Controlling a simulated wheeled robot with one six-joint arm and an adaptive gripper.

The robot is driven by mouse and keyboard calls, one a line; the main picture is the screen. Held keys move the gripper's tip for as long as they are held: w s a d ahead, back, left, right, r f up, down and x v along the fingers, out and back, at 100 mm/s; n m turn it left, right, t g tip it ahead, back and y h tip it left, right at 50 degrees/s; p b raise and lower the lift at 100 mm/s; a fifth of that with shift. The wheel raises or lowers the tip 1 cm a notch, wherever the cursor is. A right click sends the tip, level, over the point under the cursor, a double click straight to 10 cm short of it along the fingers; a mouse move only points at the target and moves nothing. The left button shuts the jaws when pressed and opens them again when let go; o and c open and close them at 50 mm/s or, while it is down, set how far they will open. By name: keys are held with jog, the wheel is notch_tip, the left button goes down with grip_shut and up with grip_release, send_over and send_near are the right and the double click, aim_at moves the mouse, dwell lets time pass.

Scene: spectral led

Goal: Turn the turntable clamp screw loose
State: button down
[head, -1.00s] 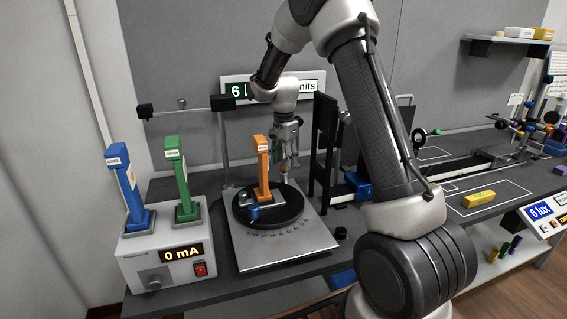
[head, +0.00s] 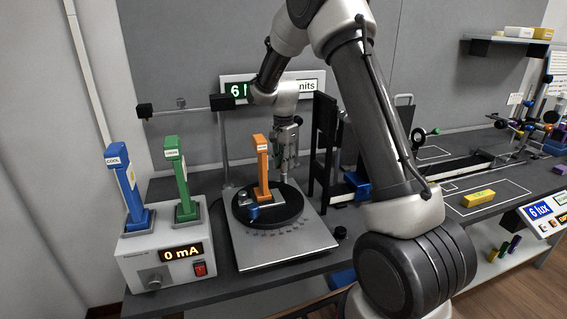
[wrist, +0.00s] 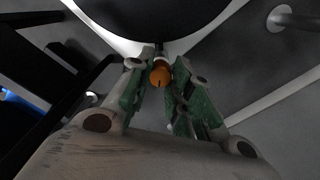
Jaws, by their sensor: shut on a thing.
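The turntable (head: 283,215) is a black disc on a light metal plate on the bench, with an orange post (head: 262,170) standing on it. It also shows as a dark disc at the top of the wrist view (wrist: 150,18). The clamp screw (wrist: 160,74) has an orange knob with a dark slot mark, just beside the disc's edge in the wrist view. My gripper (wrist: 160,84) is shut on this knob, with green-padded fingers on either side. In the head view my gripper (head: 285,168) points down behind the turntable and hides the knob.
A white supply box (head: 165,255) with blue and green posts stands at the left, reading 0 mA. A black upright frame (head: 322,150) stands close to the right of my gripper. A yellow block (head: 478,199) lies farther right.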

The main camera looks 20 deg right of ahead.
jog(key=n, duration=0.9)
jog(key=shift+n, duration=0.3)
jog(key=n, duration=0.5)
jog(key=shift+n, duration=2.5)
jog(key=c, duration=1.3)
grip_release()
jog(key=shift+o, duration=0.2)
